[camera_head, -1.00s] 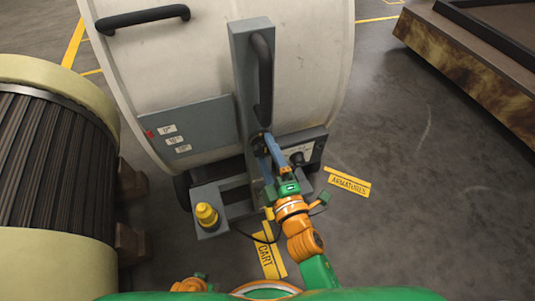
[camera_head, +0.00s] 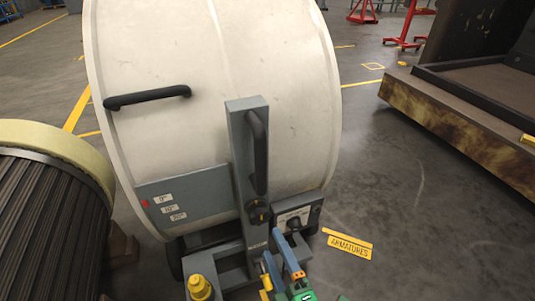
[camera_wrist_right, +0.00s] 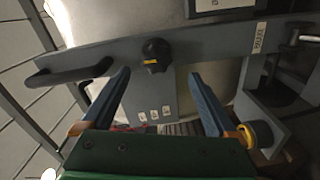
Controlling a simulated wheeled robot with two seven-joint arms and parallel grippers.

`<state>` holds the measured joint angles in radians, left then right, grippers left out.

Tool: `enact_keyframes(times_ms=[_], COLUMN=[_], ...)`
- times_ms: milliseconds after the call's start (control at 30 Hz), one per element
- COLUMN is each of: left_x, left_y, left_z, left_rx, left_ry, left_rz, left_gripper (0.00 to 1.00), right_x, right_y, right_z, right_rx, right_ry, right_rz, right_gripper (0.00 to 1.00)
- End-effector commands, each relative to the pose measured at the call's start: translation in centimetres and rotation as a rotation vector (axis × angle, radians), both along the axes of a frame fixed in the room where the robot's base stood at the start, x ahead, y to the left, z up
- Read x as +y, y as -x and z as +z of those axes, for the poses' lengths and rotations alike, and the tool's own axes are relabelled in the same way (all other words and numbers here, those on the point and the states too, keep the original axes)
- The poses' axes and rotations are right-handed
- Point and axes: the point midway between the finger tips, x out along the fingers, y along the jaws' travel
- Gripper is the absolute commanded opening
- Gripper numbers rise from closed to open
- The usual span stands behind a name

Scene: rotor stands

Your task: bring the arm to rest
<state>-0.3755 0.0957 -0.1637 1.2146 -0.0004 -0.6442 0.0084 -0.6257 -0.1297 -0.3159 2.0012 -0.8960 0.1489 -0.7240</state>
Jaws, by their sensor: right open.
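My right gripper (camera_head: 271,243) is at the bottom centre of the head view, in front of the grey panel of a large pale drum (camera_head: 215,90). Its two blue fingers are apart with nothing between them. In the right wrist view the open fingers (camera_wrist_right: 158,73) point toward a black knob (camera_wrist_right: 155,55) with a yellow mark, and a gap shows around it. The same knob (camera_head: 258,212) sits on the drum's grey upright post (camera_head: 238,150). Most of my right arm is below the picture edge. My left gripper is not in view.
A black handle (camera_head: 257,150) stands on the post, close above the knob. A yellow button (camera_head: 199,287) is at lower left. A ribbed rotor (camera_head: 45,225) stands at left. A low platform (camera_head: 460,125) is at right. The floor between drum and platform is clear, with an ARMATURES label (camera_head: 349,246).

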Motion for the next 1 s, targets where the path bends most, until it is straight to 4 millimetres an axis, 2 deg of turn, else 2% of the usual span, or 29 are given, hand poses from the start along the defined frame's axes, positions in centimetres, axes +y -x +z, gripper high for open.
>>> enact_keyframes(times_ms=[33, 67, 167, 200, 267, 300, 367, 400, 500, 600, 667, 1000], left_x=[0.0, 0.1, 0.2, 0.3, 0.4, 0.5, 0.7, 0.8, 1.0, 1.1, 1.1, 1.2], left_y=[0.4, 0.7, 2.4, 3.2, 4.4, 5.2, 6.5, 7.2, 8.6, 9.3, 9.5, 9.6], left_z=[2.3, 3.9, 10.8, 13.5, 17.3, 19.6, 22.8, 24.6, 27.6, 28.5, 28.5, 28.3], left_rx=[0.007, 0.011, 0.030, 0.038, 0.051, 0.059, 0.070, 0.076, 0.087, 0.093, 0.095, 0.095], left_ry=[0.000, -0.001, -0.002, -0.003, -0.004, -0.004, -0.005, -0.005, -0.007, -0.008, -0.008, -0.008], left_rz=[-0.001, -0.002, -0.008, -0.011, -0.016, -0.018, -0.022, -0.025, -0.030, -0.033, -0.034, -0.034], left_gripper=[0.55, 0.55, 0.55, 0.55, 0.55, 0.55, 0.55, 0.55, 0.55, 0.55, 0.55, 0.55], right_x=[0.1, 0.1, -0.7, -1.7, -3.7, -5.3, -8.0, -9.8, -13.4, -15.3, -15.8, -15.9], right_y=[0.1, 0.3, 2.3, 3.9, 7.1, 9.6, 13.6, 16.3, 21.9, 25.2, 26.2, 26.5], right_z=[0.8, 0.7, -0.8, -1.9, -3.5, -4.2, -4.8, -4.8, -4.3, -4.2, -4.4, -4.6], right_rx=[0.056, 0.117, 0.435, 0.587, 0.806, 0.940, 1.115, 1.210, 1.369, 1.438, 1.454, 1.459], right_ry=[-0.027, -0.058, -0.207, -0.275, -0.369, -0.427, -0.501, -0.545, -0.629, -0.674, -0.685, -0.690], right_rz=[0.003, 0.003, -0.048, -0.101, -0.215, -0.312, -0.475, -0.589, -0.849, -1.008, -1.053, -1.067], right_gripper=[0.94, 0.94, 0.94, 0.94, 0.94, 0.94, 0.94, 0.94, 0.94, 0.94, 0.94, 0.94])
